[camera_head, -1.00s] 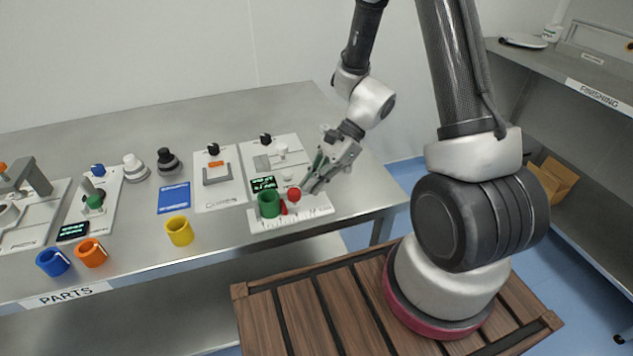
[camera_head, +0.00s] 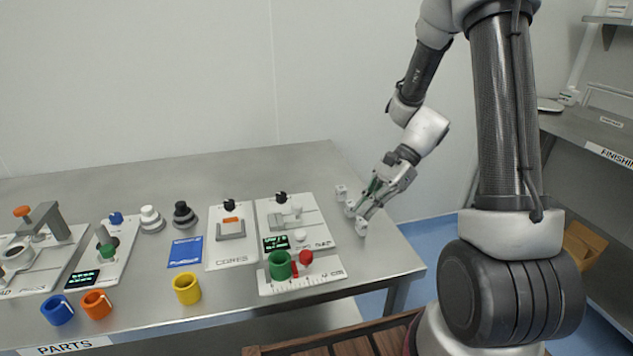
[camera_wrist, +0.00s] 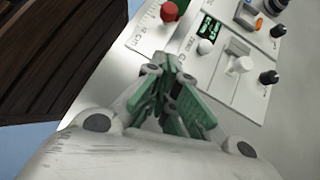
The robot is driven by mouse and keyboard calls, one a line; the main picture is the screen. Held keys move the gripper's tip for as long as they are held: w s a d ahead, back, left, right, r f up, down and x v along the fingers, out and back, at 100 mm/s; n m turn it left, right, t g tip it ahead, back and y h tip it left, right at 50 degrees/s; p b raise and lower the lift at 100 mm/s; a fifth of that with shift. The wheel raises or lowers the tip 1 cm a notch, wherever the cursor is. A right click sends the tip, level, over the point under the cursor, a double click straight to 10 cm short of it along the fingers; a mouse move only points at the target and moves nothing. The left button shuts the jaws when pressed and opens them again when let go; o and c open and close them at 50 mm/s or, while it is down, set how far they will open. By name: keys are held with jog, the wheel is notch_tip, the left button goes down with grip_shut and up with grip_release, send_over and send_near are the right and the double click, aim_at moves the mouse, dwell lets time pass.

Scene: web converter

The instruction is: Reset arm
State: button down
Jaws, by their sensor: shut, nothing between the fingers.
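My gripper (camera_head: 356,208) hangs above the right end of the steel table (camera_head: 380,262), to the right of the measuring station, with its fingers pointing down and to the left. It is shut and empty. In the wrist view its green-padded fingers (camera_wrist: 167,82) come together, and nothing shows between them. A green cup (camera_head: 280,265) sits on the white ruler plate (camera_head: 318,283) beside a red knob (camera_head: 306,257), apart from my gripper.
Yellow (camera_head: 187,288), orange (camera_head: 96,303) and blue (camera_head: 57,310) cups stand along the front edge. White panels with black knobs, a blue card (camera_head: 186,251) and a grey press (camera_head: 45,232) fill the left and middle. The table's back is clear.

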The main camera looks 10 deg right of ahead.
jog(key=s+d+r+n+h, duration=0.4)
jog(key=s+d+n, duration=0.2)
jog(key=s+n, duration=0.15)
jog(key=s+d+r+n+t+h, duration=0.1)
jog(key=s+r+n+t+h, duration=0.1)
jog(key=r, duration=0.5)
jog(key=s+d+r+n+t+h, duration=0.2)
jog(key=s+r+n+t, duration=0.2)
jog(key=r, duration=0.4)
jog(key=shift+s+r+n+t+h, duration=0.3)
jog(key=shift+s+n+t, duration=0.1)
jog(key=shift+s+n, duration=0.4)
